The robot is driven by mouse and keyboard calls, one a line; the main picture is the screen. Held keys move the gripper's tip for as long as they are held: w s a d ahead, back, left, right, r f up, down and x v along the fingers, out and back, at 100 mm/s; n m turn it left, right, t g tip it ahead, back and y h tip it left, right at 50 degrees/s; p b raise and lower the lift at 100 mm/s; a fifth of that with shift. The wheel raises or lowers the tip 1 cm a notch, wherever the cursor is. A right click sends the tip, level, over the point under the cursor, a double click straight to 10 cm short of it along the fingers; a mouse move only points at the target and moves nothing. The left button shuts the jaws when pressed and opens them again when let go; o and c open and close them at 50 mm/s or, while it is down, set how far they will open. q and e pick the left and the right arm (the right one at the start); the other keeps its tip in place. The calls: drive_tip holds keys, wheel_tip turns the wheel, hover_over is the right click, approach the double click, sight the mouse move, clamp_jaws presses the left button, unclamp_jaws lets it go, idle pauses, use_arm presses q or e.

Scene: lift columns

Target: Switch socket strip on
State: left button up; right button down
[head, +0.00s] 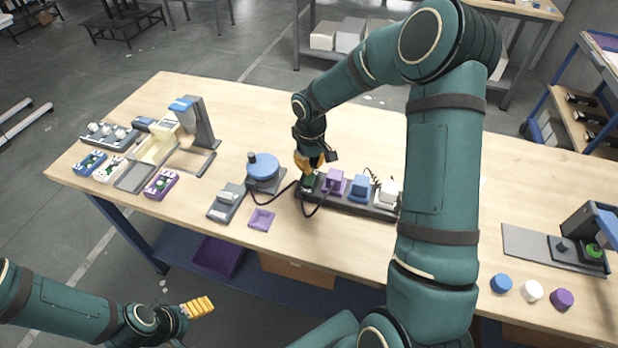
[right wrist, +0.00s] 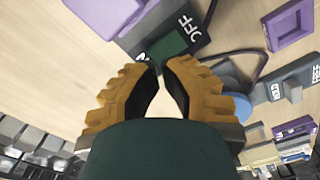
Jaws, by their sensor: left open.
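The dark socket strip (head: 345,204) lies on the wooden table, with purple, blue and white plugs in a row along it. Its green switch (head: 308,181) is at the left end, just under my right gripper (head: 311,168). In the right wrist view the green switch (right wrist: 172,44) sits beside a white OFF label, just beyond the fingertips. Part of the other label is hidden by a finger. My right gripper's orange fingers (right wrist: 160,68) converge with their tips almost together and nothing between them; contact with the switch cannot be told. My left gripper (head: 200,307) is open and empty, low before the table.
A blue round device (head: 263,167), a grey switch box (head: 227,202) and a purple tray (head: 262,220) stand left of the strip. Blue, white and purple buttons (head: 531,291) lie at the right front. The table behind the strip is mostly clear.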

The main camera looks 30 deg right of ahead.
sight(311, 176)
drive_tip(key=shift+f+b, duration=1.35)
drive_tip(key=shift+f, duration=0.4)
idle(0.9)
drive_tip(key=shift+r+p, duration=2.4)
drive_tip(key=shift+r, duration=1.1)
